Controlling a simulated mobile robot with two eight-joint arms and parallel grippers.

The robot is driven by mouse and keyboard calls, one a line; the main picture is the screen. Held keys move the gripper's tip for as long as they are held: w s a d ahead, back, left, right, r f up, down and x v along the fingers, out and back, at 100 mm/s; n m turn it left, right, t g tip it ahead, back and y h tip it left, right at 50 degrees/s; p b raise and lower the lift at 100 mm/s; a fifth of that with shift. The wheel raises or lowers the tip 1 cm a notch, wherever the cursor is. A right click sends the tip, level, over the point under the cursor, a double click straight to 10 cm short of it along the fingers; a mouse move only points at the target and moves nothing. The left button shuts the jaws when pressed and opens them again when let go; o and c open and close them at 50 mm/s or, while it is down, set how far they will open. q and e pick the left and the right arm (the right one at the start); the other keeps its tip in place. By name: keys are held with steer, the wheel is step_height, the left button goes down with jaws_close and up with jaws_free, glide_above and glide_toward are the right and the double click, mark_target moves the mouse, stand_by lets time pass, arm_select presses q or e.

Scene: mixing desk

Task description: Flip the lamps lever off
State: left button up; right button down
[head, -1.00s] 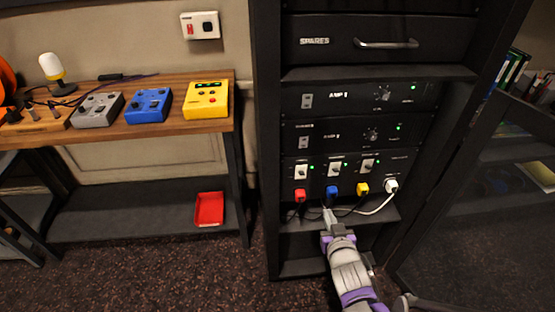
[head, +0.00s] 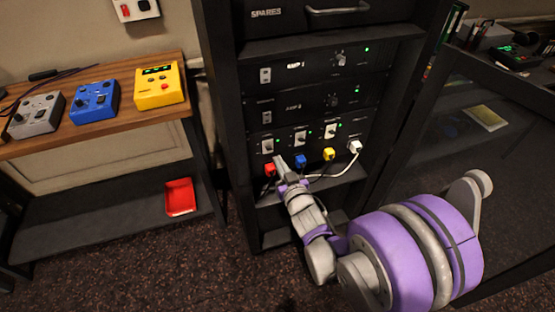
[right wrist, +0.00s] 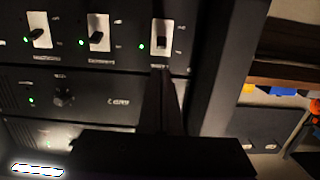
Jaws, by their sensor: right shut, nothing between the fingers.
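The lower rack panel (head: 318,150) carries three levers on white plates: left (head: 267,146), middle (head: 299,137) and right (head: 330,130). Their labels are too small to read, so I cannot tell which is the lamps lever. My right gripper (head: 280,161) is shut and empty, close to the panel below the left lever, between the red and blue plugs. The right wrist view is upside down; there the shut fingers (right wrist: 163,78) point at the rightmost plate (right wrist: 163,36), the same left lever. Green lights glow beside all three plates there. My left gripper is out of view.
A red plug (head: 269,170), blue plug (head: 300,160), yellow plug (head: 329,154) and white plug (head: 355,147) with cables sit below the levers. The wooden desk (head: 150,121) with coloured boxes stands left. A red tray (head: 180,197) lies on its lower shelf.

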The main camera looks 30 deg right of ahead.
mark_target(268, 141)
steer(key=x, duration=0.8)
steer(key=shift+b, duration=0.4)
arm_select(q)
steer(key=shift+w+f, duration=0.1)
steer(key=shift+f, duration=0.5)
arm_select(e)
steer(key=shift+f, duration=0.1)
steer(key=shift+d+f+t+b, duration=0.15)
steer(key=shift+t+b, duration=0.15)
steer(key=shift+h, duration=0.3)
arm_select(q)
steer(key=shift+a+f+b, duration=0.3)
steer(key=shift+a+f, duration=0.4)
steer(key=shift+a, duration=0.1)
arm_select(e)
steer(key=shift+s+t, duration=0.1)
steer(key=shift+t, duration=0.3)
